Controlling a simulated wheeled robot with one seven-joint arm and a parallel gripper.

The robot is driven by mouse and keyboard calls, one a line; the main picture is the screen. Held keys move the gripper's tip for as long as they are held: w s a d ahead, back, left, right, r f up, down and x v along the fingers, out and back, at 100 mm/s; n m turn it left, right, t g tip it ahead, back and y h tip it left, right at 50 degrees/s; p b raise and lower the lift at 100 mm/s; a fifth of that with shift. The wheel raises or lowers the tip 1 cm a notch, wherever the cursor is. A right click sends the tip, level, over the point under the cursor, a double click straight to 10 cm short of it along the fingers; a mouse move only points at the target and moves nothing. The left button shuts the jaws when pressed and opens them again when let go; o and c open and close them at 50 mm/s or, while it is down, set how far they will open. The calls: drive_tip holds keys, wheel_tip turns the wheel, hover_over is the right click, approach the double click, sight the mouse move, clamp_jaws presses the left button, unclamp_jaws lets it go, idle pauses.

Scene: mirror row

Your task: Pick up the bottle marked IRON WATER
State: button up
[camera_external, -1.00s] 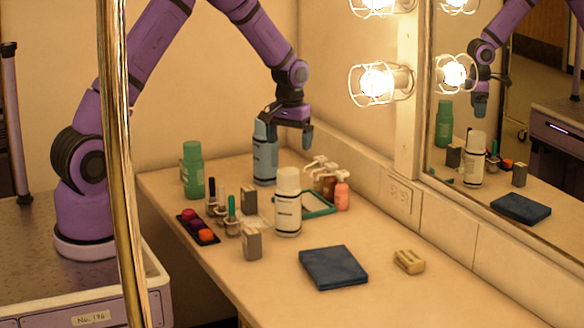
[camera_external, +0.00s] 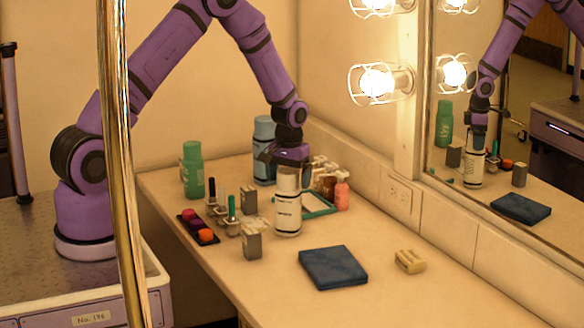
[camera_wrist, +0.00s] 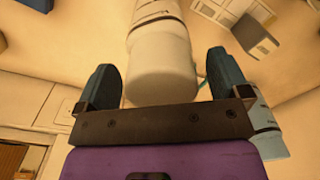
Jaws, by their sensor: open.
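A white bottle (camera_external: 288,213) with a dark-lettered label stands upright on the counter; its lettering is too small to read. My gripper (camera_external: 287,163) is at its top, pointing down, with jaws open. In the wrist view the white bottle (camera_wrist: 161,65) lies between my two spread fingers; I cannot tell whether they touch it. A blue bottle (camera_external: 264,140) stands just behind, partly hidden by my gripper, and shows at lower right in the wrist view (camera_wrist: 266,130). A green bottle (camera_external: 193,170) stands farther left. I cannot read which bottle says IRON WATER.
Small grey boxes (camera_external: 251,244), slim bottles and a tray of coloured pots (camera_external: 197,227) stand left of the white bottle. Pump bottles (camera_external: 342,190) are close on its right. A dark blue pad (camera_external: 333,267) and tan block (camera_external: 410,261) lie in front. A mirror (camera_external: 500,150) lines the right.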

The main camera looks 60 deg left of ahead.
drive_tip(key=shift+f, duration=0.35)
clamp_jaws()
drive_tip(key=shift+r, duration=0.15)
